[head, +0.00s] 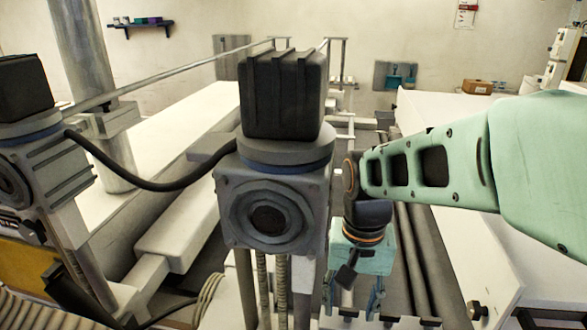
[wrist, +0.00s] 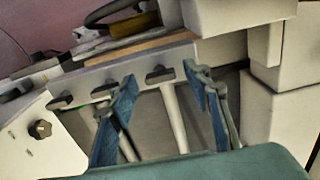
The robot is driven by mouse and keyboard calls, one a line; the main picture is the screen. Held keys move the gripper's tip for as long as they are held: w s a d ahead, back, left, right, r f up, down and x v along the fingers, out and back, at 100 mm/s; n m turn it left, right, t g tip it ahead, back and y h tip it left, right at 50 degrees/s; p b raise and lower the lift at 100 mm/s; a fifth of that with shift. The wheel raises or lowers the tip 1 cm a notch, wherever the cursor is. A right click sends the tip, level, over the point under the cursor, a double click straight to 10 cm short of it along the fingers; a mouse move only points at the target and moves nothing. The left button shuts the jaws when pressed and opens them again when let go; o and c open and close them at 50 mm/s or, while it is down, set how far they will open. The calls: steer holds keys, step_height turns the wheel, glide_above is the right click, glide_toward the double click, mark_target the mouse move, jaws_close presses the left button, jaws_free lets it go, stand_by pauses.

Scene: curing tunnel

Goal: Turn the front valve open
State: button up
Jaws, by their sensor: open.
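My gripper (head: 352,302) hangs fingers-down at the lower middle of the head view, right of the big grey machine column. In the wrist view its two blue-sided fingers (wrist: 160,78) are apart with nothing held between them. The right handle shows in the gap between the fingertips; contact cannot be told. Which handle is the front valve cannot be told. The ledge's edge (head: 380,323) shows at the bottom of the head view.
A grey motor housing (head: 272,205) with a black block on top stands close left of my arm. A round knob (wrist: 40,130) sits on a white panel in the wrist view. White machine covers (head: 470,125) lie right. A dark hand wheel (wrist: 118,12) shows at the wrist view's top.

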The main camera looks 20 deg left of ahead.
steer(key=shift+f, duration=0.15)
steer(key=c, duration=1.2)
steer(key=shift+o, duration=0.2)
steer(key=shift+n, duration=0.4)
steer(key=n+b, duration=0.1)
steer(key=n, duration=1.6)
steer(key=shift+s, duration=0.1)
